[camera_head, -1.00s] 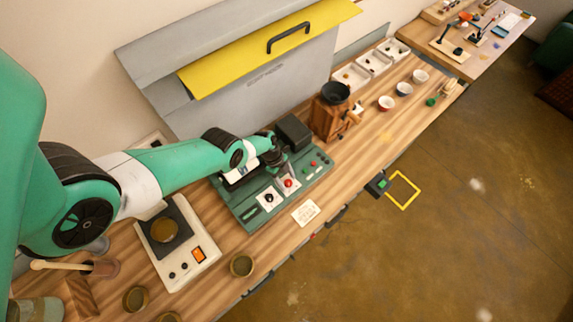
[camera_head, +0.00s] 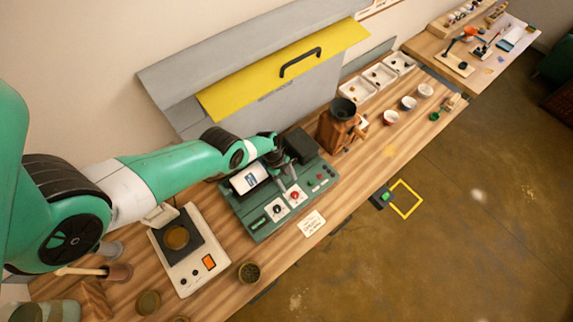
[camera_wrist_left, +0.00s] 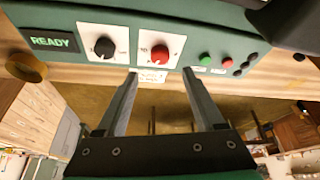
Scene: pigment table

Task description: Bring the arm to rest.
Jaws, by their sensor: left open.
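My left arm (camera_head: 165,168) reaches in from the left over the bench. Its gripper (camera_head: 288,182) is over the green control panel (camera_head: 262,228), near the red knob (camera_head: 295,195). In the left wrist view the gripper (camera_wrist_left: 160,72) has its two fingers apart with nothing between them. The red knob (camera_wrist_left: 159,54) shows just beyond the fingertips, with a black knob (camera_wrist_left: 104,48) to its left. A green READY display (camera_wrist_left: 52,41) is lit. I cannot tell whether a fingertip touches the panel. My right gripper is not in view.
A scale (camera_head: 186,262) stands left of the panel, with a small bowl (camera_head: 249,272) near the bench's front edge. A wooden grinder (camera_head: 340,128) stands right of the panel. The yellow-edged hood (camera_head: 285,75) is behind. Open floor (camera_head: 450,240) lies in front.

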